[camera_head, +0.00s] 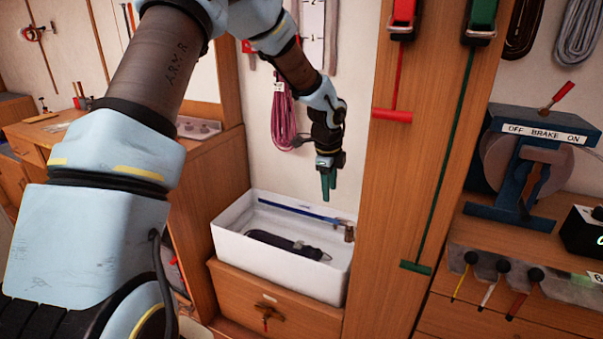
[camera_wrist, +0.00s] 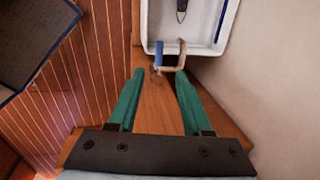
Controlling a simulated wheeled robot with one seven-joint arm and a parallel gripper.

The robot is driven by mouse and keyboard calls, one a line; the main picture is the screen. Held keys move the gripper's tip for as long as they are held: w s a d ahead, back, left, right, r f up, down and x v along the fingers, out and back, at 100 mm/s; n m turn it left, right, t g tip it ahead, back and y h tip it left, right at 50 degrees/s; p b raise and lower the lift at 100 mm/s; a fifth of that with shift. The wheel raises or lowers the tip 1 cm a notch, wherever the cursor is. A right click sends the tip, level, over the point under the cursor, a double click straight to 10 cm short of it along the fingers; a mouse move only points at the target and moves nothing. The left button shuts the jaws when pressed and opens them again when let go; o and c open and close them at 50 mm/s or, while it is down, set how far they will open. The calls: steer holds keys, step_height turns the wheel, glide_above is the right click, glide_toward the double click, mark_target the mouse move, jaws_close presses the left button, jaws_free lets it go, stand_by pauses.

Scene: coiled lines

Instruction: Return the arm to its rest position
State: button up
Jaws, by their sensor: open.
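My gripper (camera_head: 327,184) hangs above the right back part of the white basin (camera_head: 275,269), with its green fingers pointing down. In the wrist view my gripper (camera_wrist: 157,100) shows its two green fingers spread apart with nothing between them. The basin (camera_wrist: 147,28) is beyond the fingertips there, at the top. My arm reaches from the upper left of the head view across to the basin, bent at the elbow and wrist.
A dark tool (camera_head: 287,245) and a blue strip (camera_head: 300,212) lie in the basin. A wooden post (camera_head: 385,200) with red and green pull lines stands close right of my gripper. A pink coil (camera_head: 283,118) hangs behind. A blue brake device (camera_head: 530,160) stands right.

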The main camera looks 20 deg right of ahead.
steer(key=shift+a, duration=0.1)
steer(key=s+a+r+n+y, duration=0.1)
steer(key=a+r+n, duration=0.2)
steer(key=a+n, duration=0.55)
steer(key=s+a+r+n, duration=0.2)
steer(key=a+r+n, duration=0.15)
steer(key=a, duration=0.95)
steer(key=s+a+r+n, duration=0.1)
steer(key=s+a+n, duration=0.9)
steer(key=a+n, duration=0.3)
steer(key=shift+a+r+n, duration=0.3)
steer(key=shift+a+n, duration=0.1)
steer(key=shift+a, duration=0.25)
